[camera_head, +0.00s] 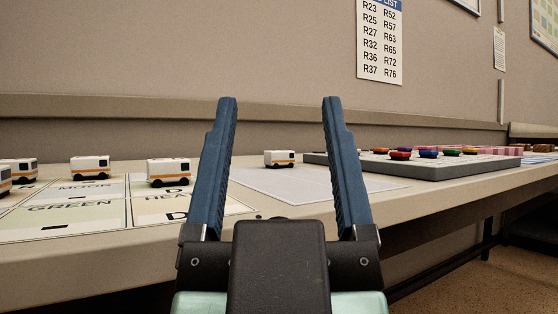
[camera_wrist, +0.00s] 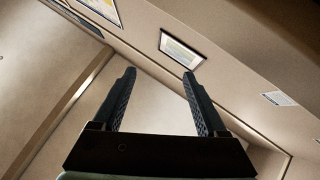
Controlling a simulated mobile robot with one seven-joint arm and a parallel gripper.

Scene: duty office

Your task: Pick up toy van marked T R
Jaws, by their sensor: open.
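Several white toy vans with an orange stripe stand on the desk in the head view. One van (camera_head: 279,158) stands alone on a plain pale sheet (camera_head: 270,179), seen between my fingers and beyond them. Another van (camera_head: 168,172) stands left of my gripper on a lettered card, and another van (camera_head: 90,167) is farther left. More vans (camera_head: 20,171) are at the left edge, partly cut off. I cannot read a T R mark on any of them. My gripper (camera_head: 278,100) is open and empty, in front of the desk. In the wrist view my gripper (camera_wrist: 160,78) faces walls, with no van visible.
Lettered cards (camera_head: 62,217) lie on the left of the desk. A grey raised board (camera_head: 425,168) with coloured pieces is at the right. A list (camera_head: 380,40) hangs on the wall behind. Bare sheet lies around the lone van.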

